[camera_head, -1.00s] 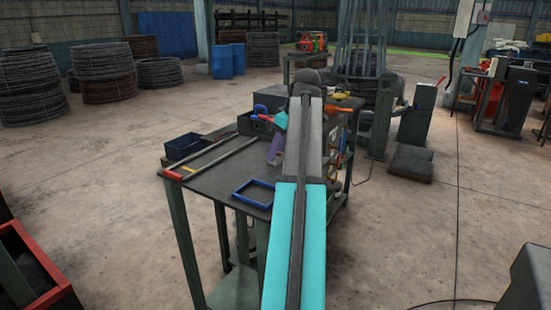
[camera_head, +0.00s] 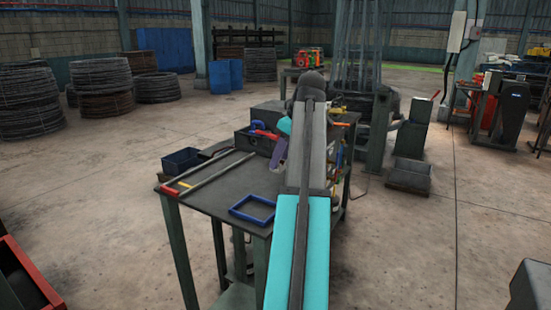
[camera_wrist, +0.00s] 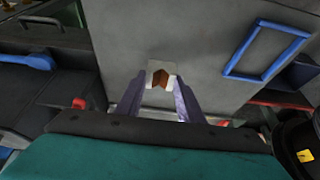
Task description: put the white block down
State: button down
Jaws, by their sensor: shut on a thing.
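My gripper (camera_wrist: 157,92) has purple fingers and shows in the wrist view, shut on the white block (camera_wrist: 169,67). The block is small and pale, with a brown patch on the side facing the camera. It sits between the fingertips, over the grey bench top; I cannot tell whether it touches the surface. In the head view my gripper (camera_head: 279,160) hangs at the left of my arm over the bench, and the block is not discernible. The blue square frame (camera_head: 248,218) lies flat on the bench, also seen in the wrist view (camera_wrist: 289,28), apart from the gripper.
The grey bench (camera_head: 205,200) carries a long bar with a red end (camera_head: 170,189), a dark blue bin (camera_head: 180,161) at the left edge and a dark toolbox (camera_head: 245,140) close behind my gripper. Bare bench top lies between the bar and the blue frame.

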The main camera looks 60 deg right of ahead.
jog(key=s+a+p, duration=0.1)
jog(key=s, duration=0.2)
jog(key=s+a+r, duration=0.1)
jog(key=s, duration=0.3)
jog(key=s+a+p, duration=0.1)
jog(key=s, duration=0.3)
jog(key=shift+a+r+p, duration=0.2)
jog(key=shift+a+p, duration=0.1)
jog(key=shift+p, duration=0.05)
jog(key=shift+s+a+p, duration=0.2)
jog(key=shift+s+p, duration=0.45)
jog(key=shift+s, duration=0.2)
jog(key=shift+f, duration=0.1)
